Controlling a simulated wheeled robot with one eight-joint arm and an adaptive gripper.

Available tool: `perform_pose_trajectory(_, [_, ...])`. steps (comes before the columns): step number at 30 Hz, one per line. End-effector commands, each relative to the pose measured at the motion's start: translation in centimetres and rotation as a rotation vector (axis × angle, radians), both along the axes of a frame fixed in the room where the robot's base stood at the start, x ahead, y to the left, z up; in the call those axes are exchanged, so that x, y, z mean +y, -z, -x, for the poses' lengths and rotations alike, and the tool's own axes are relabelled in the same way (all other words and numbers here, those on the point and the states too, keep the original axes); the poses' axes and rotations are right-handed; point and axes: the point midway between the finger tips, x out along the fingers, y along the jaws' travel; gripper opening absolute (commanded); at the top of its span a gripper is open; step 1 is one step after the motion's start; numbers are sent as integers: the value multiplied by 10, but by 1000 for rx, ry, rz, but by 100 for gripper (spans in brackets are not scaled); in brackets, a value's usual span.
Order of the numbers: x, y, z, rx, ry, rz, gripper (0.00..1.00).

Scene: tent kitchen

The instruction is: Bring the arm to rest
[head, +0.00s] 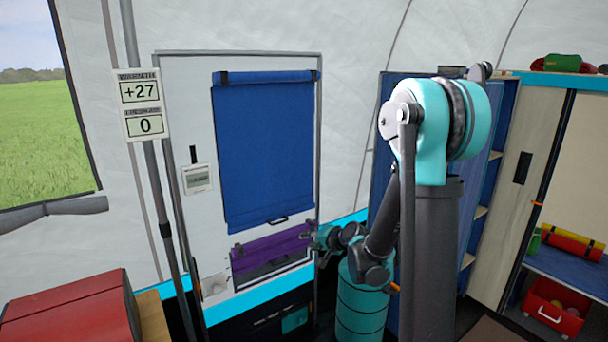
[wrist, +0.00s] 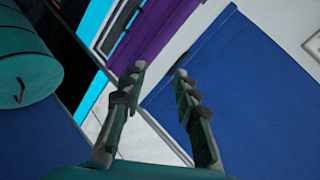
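My gripper (head: 311,238) is at the end of my arm, in front of the white panel in the head view. Its fingers are small there and partly lost against the background. In the wrist view my gripper (wrist: 160,73) shows two fingers apart with nothing between them, so it is open and empty. My arm is bent, its upper link upright on the right and its forearm reaching down and left. Behind the fingers are a blue blind (head: 265,150) and a purple blind (head: 270,250). I cannot tell whether the fingers touch the purple one.
A teal barrel (head: 362,305) stands below my forearm; it also shows in the wrist view (wrist: 25,62). A grey pole (head: 150,180) with a display (head: 140,105) stands left. A red box (head: 70,312) is at lower left. A cabinet (head: 540,150) stands right, near a red bin (head: 553,308).

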Motion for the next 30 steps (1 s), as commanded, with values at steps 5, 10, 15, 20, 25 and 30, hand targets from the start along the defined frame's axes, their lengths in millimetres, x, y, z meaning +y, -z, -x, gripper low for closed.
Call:
perform_pose_trajectory(5, [-34,2,58,40,-71,208,30])
perform_pose_trajectory(10, [-69,12,117,97,-138,403,30])
perform_pose_trajectory(15, [-108,26,179,173,-201,590,30])
perform_pose_trajectory(20, [-143,40,233,249,-252,739,30])
perform_pose_trajectory(25, [-166,49,268,309,-282,833,30])
perform_pose_trajectory(30, [-173,52,279,329,-294,863,30])
